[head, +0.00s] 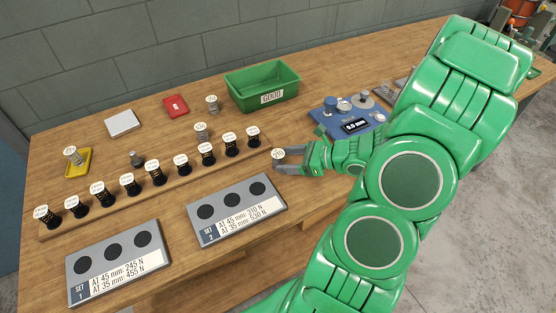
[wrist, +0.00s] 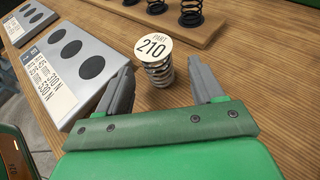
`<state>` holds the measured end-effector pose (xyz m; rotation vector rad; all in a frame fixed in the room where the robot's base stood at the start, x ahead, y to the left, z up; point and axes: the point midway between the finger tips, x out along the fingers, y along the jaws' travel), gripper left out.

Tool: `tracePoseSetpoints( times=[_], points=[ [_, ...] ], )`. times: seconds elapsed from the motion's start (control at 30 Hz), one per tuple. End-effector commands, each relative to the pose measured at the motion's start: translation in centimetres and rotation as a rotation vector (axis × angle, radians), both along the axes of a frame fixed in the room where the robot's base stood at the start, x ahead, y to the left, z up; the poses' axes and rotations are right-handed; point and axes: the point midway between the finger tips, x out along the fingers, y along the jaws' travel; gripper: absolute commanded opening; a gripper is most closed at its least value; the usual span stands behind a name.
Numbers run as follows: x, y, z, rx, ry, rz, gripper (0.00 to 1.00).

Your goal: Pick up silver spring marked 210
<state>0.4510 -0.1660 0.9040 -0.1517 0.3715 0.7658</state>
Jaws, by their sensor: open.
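The silver spring marked 210 (wrist: 158,72) stands upright on the wooden bench in the wrist view, with a round white "PART 210" label on top. In the head view its label (head: 278,154) shows at the tip of my gripper, and most of its coil is hidden. My gripper (wrist: 166,85) is open. Its two grey fingers point toward the spring, one to the left and one to the right. The spring stands between and slightly beyond the fingertips, and I see no finger touching it. My gripper also shows in the head view (head: 280,165).
The grey SET 2 panel (head: 266,208) lies just left of my gripper. A wooden strip (head: 60,232) holds a row of black springs behind it. A green GOOD bin (head: 240,88) and a blue gauge (head: 327,117) stand farther back. Other silver springs (head: 212,106) stand elsewhere.

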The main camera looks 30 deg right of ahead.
Motion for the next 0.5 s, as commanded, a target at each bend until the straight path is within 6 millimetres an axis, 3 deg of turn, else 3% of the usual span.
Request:
tracePoseSetpoints(
  times=[0.2, 0.5],
  points=[
    [1.5, 1.8, -1.1, 0.001, 0.001, 0.003, 0.67],
    [2.2, 2.4, -1.5, -0.001, 0.002, 0.001, 0.67]
  ],
)
